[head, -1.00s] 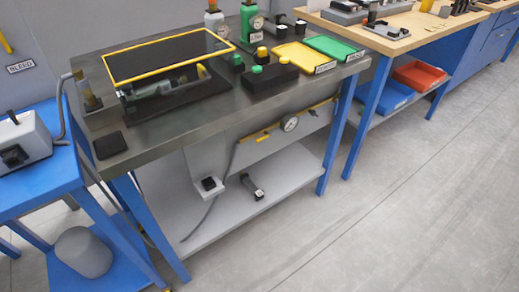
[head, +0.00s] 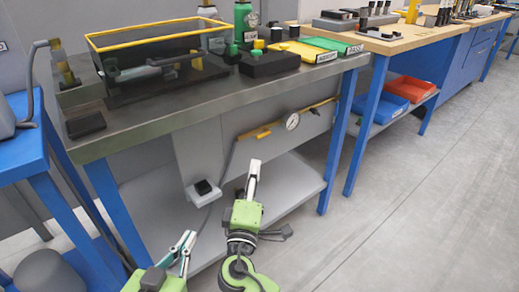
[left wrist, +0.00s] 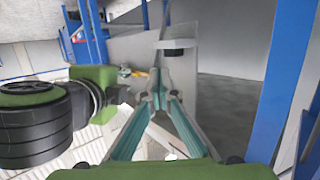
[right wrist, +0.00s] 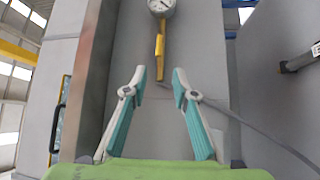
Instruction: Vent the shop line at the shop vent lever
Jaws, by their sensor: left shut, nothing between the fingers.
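A yellow lever (head: 254,136) sits under the front of the metal bench, beside a round white gauge (head: 292,121). I read no label on it, so I cannot confirm it is the shop vent lever. In the right wrist view the yellow lever (right wrist: 160,46) hangs upright in the picture below the gauge (right wrist: 161,7). My right gripper (right wrist: 160,72) is open and empty, its fingertips apart from the lever; in the head view it (head: 254,165) is below the lever. My left gripper (head: 189,236) is shut and empty, lower and further left; its fingers meet in the left wrist view (left wrist: 158,78).
The metal bench (head: 150,133) has blue legs and a grey lower shelf (head: 300,180). A white box with a black knob (head: 203,190) is left of my right gripper. A grey hose (head: 224,172) runs down from the lever. The floor at right (head: 420,200) is clear.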

